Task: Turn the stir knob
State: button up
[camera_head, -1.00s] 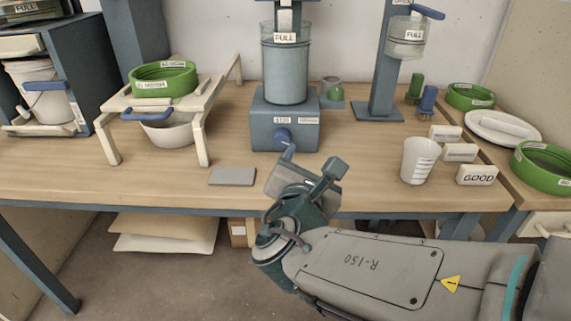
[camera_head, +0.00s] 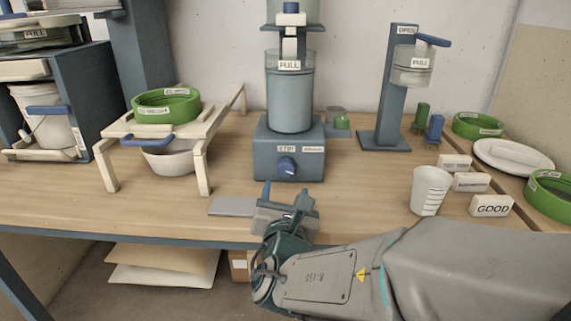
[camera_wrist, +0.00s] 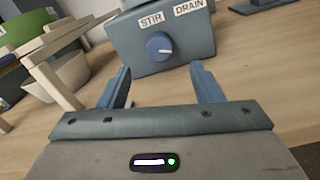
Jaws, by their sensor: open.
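The stir knob (camera_head: 286,167) is a round blue dial on the front of a blue-grey base box (camera_head: 262,160), below a label that reads STIR in the wrist view. The knob also shows in the wrist view (camera_wrist: 159,46), with a white pointer mark. A tall clear bucket (camera_head: 290,100) labelled FULL stands on the box. My gripper (camera_head: 286,190) is open and empty, in front of and below the knob, apart from it. In the wrist view its two blue fingers (camera_wrist: 162,80) are spread, with the knob beyond and between them.
A grey flat plate (camera_head: 232,206) lies left of my gripper. A cream stand (camera_head: 205,165) with a green sieve (camera_head: 165,105) and a white bowl (camera_head: 168,160) is on the left.

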aim_at(286, 170)
jog(key=w+b, duration=0.2)
jog(key=w, duration=0.6)
jog(key=shift+w, duration=0.25)
jog(key=c, duration=1)
